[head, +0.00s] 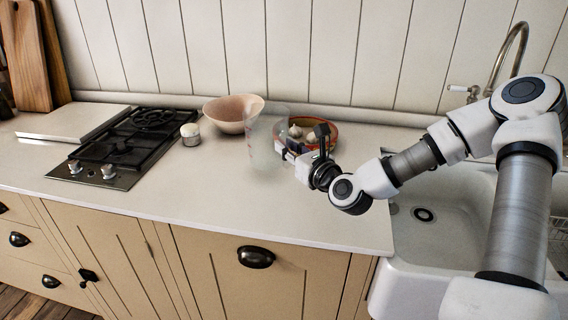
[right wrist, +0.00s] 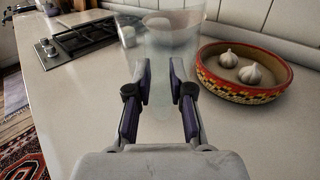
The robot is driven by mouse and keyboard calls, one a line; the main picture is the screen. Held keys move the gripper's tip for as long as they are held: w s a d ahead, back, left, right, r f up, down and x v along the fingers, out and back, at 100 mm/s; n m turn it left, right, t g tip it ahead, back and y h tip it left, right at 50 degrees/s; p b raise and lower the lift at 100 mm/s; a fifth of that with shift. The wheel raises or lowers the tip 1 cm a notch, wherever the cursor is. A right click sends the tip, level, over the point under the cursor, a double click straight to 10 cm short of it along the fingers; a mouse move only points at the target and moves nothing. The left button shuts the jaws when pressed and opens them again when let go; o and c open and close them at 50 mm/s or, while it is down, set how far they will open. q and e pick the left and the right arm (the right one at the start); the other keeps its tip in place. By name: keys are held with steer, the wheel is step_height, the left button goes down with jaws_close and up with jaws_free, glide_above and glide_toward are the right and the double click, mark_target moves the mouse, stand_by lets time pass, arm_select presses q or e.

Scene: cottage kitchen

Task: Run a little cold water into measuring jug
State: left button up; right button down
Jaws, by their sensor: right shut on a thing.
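The measuring jug (head: 265,143) is clear and upright on the counter or just above it; I cannot tell which. My right gripper (head: 287,153) is shut on it. In the right wrist view the jug (right wrist: 174,52) stands between the two fingers of my right gripper (right wrist: 160,88). The curved metal tap (head: 517,45) rises behind the sink at the right, with a white-handled lever (head: 460,89) beside it. The white sink (head: 440,240) with its drain (head: 424,214) lies at the right, partly hidden by my right arm. My left gripper is not in view.
A patterned red bowl (right wrist: 222,82) holding garlic stands close to the jug, behind my gripper in the head view. A pinkish bowl (head: 225,112), a small lidded jar (head: 190,135) and a gas hob (head: 115,150) stand to the left. The front counter (head: 270,205) is clear.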

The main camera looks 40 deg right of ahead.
steer(key=w, duration=0.2)
steer(key=shift+w+d+f, duration=0.3)
step_height(320, 180, down, 3)
steer(key=shift+r, duration=0.15)
steer(key=shift+f, duration=0.3)
steer(key=c, duration=1)
jaws_free()
steer(key=shift+d, duration=0.1)
steer(key=shift+c, duration=0.2)
